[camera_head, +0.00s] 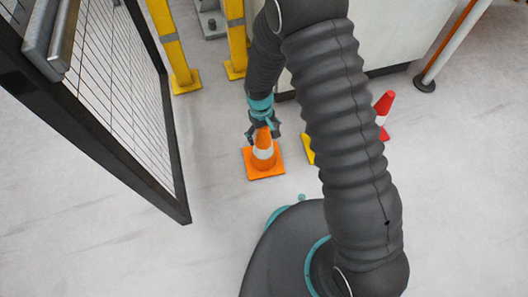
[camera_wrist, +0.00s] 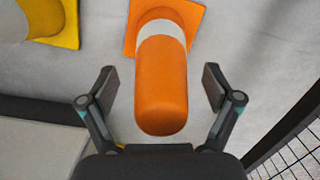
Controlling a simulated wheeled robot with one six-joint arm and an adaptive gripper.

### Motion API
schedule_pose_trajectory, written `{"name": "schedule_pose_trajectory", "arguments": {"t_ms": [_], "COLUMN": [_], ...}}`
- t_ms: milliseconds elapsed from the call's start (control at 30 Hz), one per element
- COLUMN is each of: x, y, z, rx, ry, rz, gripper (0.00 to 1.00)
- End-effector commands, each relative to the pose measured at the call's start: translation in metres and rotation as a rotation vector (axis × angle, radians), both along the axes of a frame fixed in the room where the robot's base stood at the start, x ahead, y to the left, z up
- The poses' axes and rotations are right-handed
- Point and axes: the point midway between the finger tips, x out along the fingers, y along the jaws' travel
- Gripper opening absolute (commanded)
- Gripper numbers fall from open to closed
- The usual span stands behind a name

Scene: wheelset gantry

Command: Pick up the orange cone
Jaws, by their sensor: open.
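The orange cone (camera_head: 263,155) stands upright on the floor in the head view, with a white band and a square orange base. In the wrist view the cone (camera_wrist: 161,85) points its rounded orange top toward me, between the two fingers. My gripper (camera_head: 264,128) is at the cone's top in the head view. In the wrist view my gripper (camera_wrist: 160,88) is open, with one finger on each side of the cone and a gap to both. My fingers hide part of the cone's tip in the head view.
A black mesh gate (camera_head: 130,95) stands left of the cone. Yellow posts (camera_head: 172,45) and a white cabinet (camera_head: 400,35) stand behind. A red-and-white cone (camera_head: 383,108) is to the right, partly behind my arm. A yellow base (camera_wrist: 50,25) lies near the orange cone.

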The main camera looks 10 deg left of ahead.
Motion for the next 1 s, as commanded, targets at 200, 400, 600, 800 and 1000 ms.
{"name": "schedule_pose_trajectory", "arguments": {"t_ms": [200, 400, 600, 800, 1000], "x": [-0.0006, -0.0006, -0.0007, -0.0004, -0.0004], "y": [-0.0005, -0.0006, -0.0008, -0.0009, -0.001], "z": [-0.0083, -0.0082, -0.0082, -0.008, -0.0063], "rx": [0.0, 0.0, 0.001, 0.0, 0.001], "ry": [-0.001, -0.001, -0.001, -0.001, -0.001], "rz": [0.0, 0.0, 0.0, -0.001, -0.001], "gripper": [0.89, 0.62, 0.12, 0.0, 0.0]}}
